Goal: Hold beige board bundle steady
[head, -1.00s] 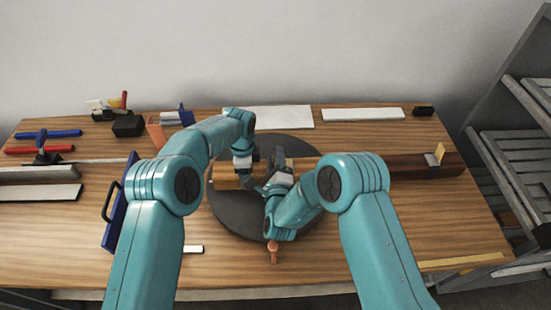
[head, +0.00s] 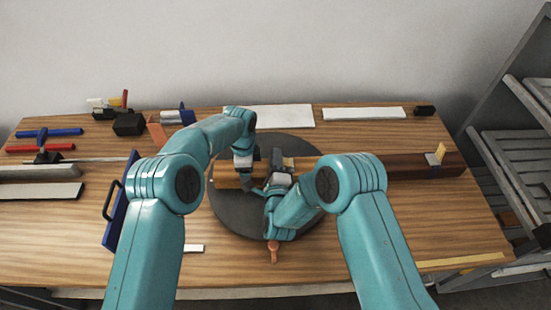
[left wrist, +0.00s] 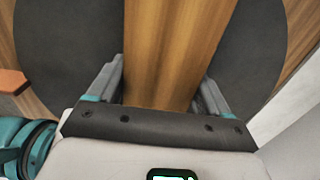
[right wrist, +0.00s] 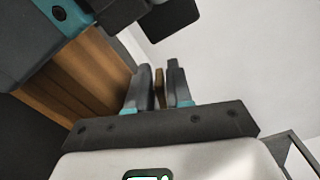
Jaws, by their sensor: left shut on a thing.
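The beige board bundle (head: 226,182) lies across a round dark disc (head: 228,215) on the bench. My left gripper (head: 247,178) comes down over the bundle. In the left wrist view its fingers (left wrist: 163,78) stand on both sides of the beige board (left wrist: 172,45) and are shut on it. My right gripper (head: 277,178) is close beside it, at the bundle. In the right wrist view its fingers (right wrist: 160,88) are near each other, with a thin tan strip showing between them; whether they grip it I cannot tell. My arms hide much of the bundle.
A dark brown length (head: 410,167) with a yellow piece (head: 437,157) on it extends right. A blue-faced tool (head: 120,205) stands left, and an orange peg-like thing (head: 273,255) is in front.

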